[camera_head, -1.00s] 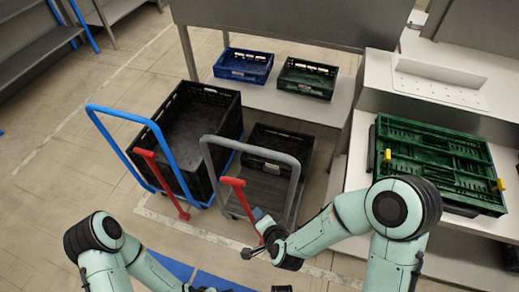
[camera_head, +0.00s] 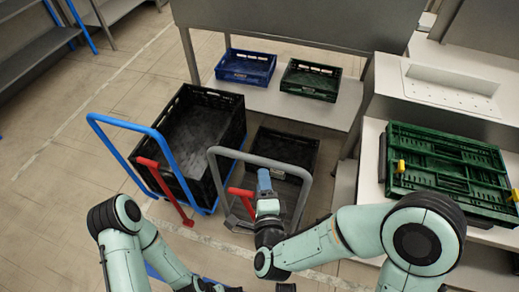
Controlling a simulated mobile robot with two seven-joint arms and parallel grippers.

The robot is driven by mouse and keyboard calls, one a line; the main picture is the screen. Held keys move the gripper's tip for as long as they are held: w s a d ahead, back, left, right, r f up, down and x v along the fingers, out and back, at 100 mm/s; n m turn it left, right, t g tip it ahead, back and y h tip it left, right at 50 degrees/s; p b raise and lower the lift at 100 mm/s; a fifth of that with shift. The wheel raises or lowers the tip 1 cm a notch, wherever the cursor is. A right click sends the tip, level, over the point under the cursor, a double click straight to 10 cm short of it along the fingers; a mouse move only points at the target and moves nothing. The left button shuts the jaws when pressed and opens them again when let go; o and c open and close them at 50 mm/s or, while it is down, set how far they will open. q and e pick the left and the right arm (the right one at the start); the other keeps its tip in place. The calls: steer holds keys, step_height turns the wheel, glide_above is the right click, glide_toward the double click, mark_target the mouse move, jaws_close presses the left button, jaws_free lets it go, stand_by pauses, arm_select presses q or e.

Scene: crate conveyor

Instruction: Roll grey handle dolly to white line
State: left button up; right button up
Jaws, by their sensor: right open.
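The grey handle dolly stands in the middle of the head view; its grey handle (camera_head: 262,160) is an upright loop, with a black crate (camera_head: 284,146) behind it on the dolly. A red bar (camera_head: 240,193) sits low at the handle, partly hidden by my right gripper. My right gripper (camera_head: 265,183) is open in front of the handle loop; I cannot tell whether it touches. A white line (camera_head: 210,240) runs along the floor in front of the dollies. My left gripper (camera_head: 208,287) is at the bottom edge, and its jaws are not clear.
A dolly with a blue handle (camera_head: 146,128) and a large black crate (camera_head: 208,97) stands close on the left. Behind, a low shelf holds a blue crate (camera_head: 247,67) and a green crate (camera_head: 310,80). Green crates (camera_head: 440,160) stand on a bench at right. Floor at left is clear.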

steer(key=w+f, duration=0.2)
steer(key=w, duration=0.8)
steer(key=shift+w+a, duration=0.3)
steer(key=shift+a, duration=0.15)
jaws_close()
